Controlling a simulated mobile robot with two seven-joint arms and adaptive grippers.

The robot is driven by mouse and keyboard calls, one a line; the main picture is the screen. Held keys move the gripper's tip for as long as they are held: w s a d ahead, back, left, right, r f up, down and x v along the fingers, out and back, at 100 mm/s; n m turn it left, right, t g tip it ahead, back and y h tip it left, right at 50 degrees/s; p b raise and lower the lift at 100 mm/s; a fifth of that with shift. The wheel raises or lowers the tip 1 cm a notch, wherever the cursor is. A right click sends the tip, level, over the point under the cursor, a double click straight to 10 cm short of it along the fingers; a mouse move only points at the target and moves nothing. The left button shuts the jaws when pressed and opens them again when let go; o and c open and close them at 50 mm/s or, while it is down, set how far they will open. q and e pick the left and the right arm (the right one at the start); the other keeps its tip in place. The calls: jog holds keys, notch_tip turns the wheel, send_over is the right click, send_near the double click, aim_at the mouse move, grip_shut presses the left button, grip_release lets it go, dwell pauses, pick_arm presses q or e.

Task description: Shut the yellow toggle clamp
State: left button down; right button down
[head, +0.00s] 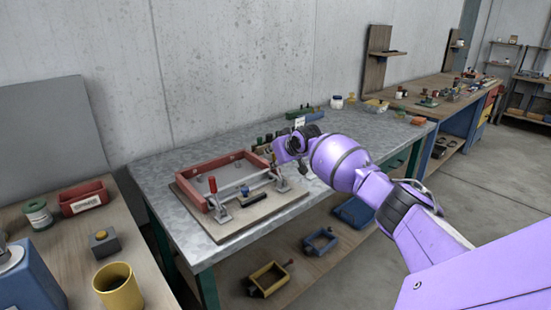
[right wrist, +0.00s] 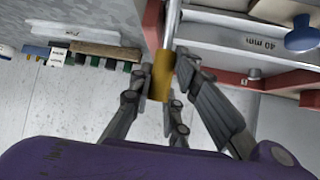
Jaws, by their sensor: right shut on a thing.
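My right gripper (head: 290,158) hangs over the right end of the red frame (head: 193,175), which lies on a wooden board (head: 232,228) on the metal-topped bench. In the right wrist view the fingers (right wrist: 164,88) are shut around a yellow handle (right wrist: 162,72) on a metal bar, the grip of the yellow toggle clamp. In the head view my gripper hides this grip; the metal base of a clamp (head: 280,182) shows below it. A second clamp with a red handle (head: 212,185) stands upright at the frame's front left. My left gripper is not in view.
A small blue-black block (head: 250,195) lies on the board before the frame. A side table at the left holds a yellow cup (head: 118,288) and a red bin (head: 83,198). The bench top (head: 355,130) behind my right arm has clear room.

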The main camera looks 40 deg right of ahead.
jog(key=shift+f, duration=0.1)
jog(key=c, duration=1.6)
grip_release()
jog(key=shift+c, duration=0.2)
jog(key=v, duration=1.2)
